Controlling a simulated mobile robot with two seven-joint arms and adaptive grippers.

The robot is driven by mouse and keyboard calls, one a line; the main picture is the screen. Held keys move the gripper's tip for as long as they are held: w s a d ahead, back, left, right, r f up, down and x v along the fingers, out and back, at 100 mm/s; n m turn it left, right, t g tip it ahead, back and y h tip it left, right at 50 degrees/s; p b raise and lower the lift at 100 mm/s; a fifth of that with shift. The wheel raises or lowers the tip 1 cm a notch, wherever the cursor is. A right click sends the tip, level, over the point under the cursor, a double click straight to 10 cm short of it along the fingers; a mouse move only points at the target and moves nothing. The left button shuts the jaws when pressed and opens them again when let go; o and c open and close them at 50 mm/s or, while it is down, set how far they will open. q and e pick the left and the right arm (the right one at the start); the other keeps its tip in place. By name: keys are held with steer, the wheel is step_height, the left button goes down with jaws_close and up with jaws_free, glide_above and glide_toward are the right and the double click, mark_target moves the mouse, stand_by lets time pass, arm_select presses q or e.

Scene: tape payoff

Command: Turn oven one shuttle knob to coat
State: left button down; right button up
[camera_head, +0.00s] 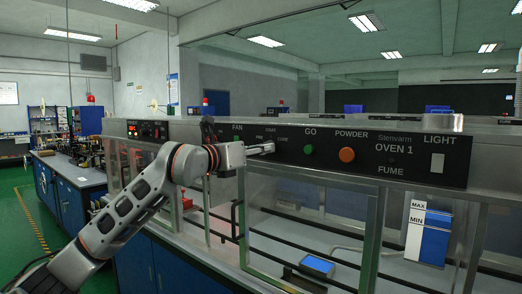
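The oven one control panel (460,150) is a black strip along the top of a glass-fronted metal cabinet. My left gripper (266,148) reaches in from the left, its fingertips at the panel among small labels that seem to read COAT, PARK and CURE. The shuttle knob is hidden behind or between the fingertips, so its pointer cannot be read. Whether the fingers are closed on it is too small to tell. My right gripper is not in view.
Right of my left gripper are a green GO button (308,150), an orange POWDER button (347,155) and a pale LIGHT switch (437,163). A green FAN control (237,140) sits just above the gripper. A blue-and-white MAX/MIN container (434,243) stands behind the glass.

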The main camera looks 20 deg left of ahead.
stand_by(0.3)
arm_select(q)
steer(key=m, duration=1.1)
steer(key=shift+r, duration=0.15)
steer(key=shift+m+y, duration=0.4)
steer(key=c, duration=1.8)
jaws_free()
steer(key=v, duration=1.2)
steer(key=shift+a+r, duration=0.1)
steer(key=shift+a, duration=0.05)
